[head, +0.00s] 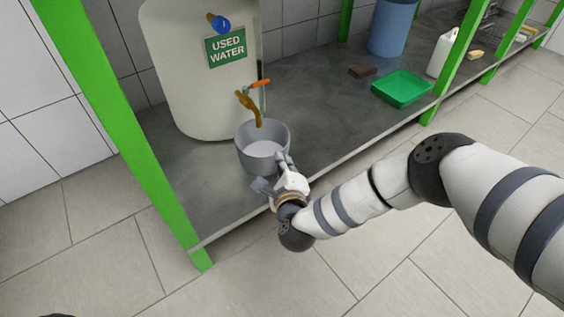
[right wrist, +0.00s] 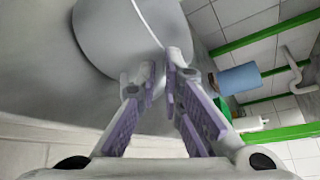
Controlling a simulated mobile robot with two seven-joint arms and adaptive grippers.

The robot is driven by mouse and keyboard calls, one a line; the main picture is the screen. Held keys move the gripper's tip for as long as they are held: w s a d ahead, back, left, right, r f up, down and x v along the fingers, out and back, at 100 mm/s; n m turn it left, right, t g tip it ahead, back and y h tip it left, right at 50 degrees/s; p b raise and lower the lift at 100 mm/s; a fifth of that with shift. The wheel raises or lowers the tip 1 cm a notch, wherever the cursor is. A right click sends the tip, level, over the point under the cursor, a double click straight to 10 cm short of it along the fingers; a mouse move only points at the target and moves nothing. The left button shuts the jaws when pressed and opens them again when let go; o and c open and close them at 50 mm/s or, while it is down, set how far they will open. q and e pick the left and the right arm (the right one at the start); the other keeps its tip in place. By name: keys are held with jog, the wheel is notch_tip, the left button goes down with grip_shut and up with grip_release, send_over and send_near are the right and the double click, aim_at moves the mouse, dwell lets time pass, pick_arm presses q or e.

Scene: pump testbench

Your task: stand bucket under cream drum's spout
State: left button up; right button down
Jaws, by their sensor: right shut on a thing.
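The cream drum (head: 190,85) stands at the left of the grey shelf with a green "USED WATER" label. Its brass spout (head: 252,106) has an orange handle and points down. The grey bucket (head: 255,160) is upright in front of the drum. The spout's tip appears over the back part of its open mouth. I cannot tell whether its base touches the shelf. My right gripper (head: 283,163) is shut on the bucket's near right wall at the rim. In the right wrist view, the fingers (right wrist: 163,72) close at the wall of the bucket (right wrist: 110,38). My left gripper is out of view.
A green post (head: 115,130) rises at the shelf's left front corner. A green tray (head: 402,87), a dark brown block (head: 362,71), a blue container (head: 391,27) and a white bottle (head: 441,52) are further right. The grey shelf (head: 320,115) is bare between bucket and tray.

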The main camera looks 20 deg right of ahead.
jog(key=c, duration=1.7)
grip_release()
jog(key=shift+o, duration=0.2)
